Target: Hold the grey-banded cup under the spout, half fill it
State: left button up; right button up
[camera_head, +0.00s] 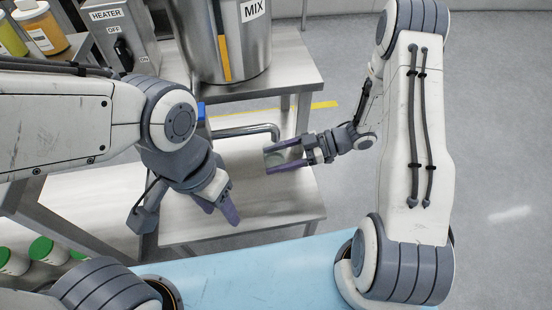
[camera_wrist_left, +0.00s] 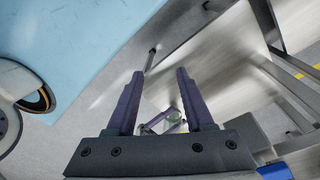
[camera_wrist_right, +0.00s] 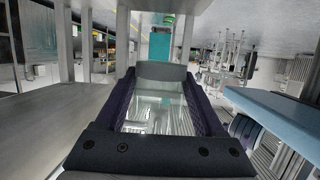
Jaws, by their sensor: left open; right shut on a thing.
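The grey-banded cup (camera_wrist_right: 160,71) is clear-walled with a grey band. My right gripper (camera_head: 284,159) is shut on it, with one finger on each side. In the head view the cup (camera_head: 273,159) is just below the open end of the bent metal spout (camera_head: 277,133). I cannot tell for sure whether anything is in it; no stream shows. My left gripper (camera_head: 225,204) is open and empty, pointing down, left of and nearer than the cup. A blue valve handle (camera_head: 201,111) is partly hidden behind my left arm.
The steel tank marked MIX (camera_head: 237,55) stands on a metal table at the back. A heater box (camera_head: 122,35) and jars (camera_head: 42,30) are at upper left. Green-lidded containers (camera_head: 42,249) are at lower left. A lower metal shelf (camera_head: 285,208) lies below the grippers.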

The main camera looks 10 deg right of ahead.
pick_arm(q)
grip_shut()
jog(key=w+a+r+m, duration=0.1)
jog(key=w+r+m, duration=0.4)
jog(key=w+r, duration=0.4)
jog(key=w+a+r+m+y, duration=0.1)
jog(key=w+a+r+m, duration=0.1)
jog(key=w+r+m, duration=0.3)
jog(key=shift+w+a+r+m, duration=0.35)
jog(key=shift+w+r, duration=1.6)
jog(key=shift+r, duration=2.25)
jog(key=shift+d, duration=0.1)
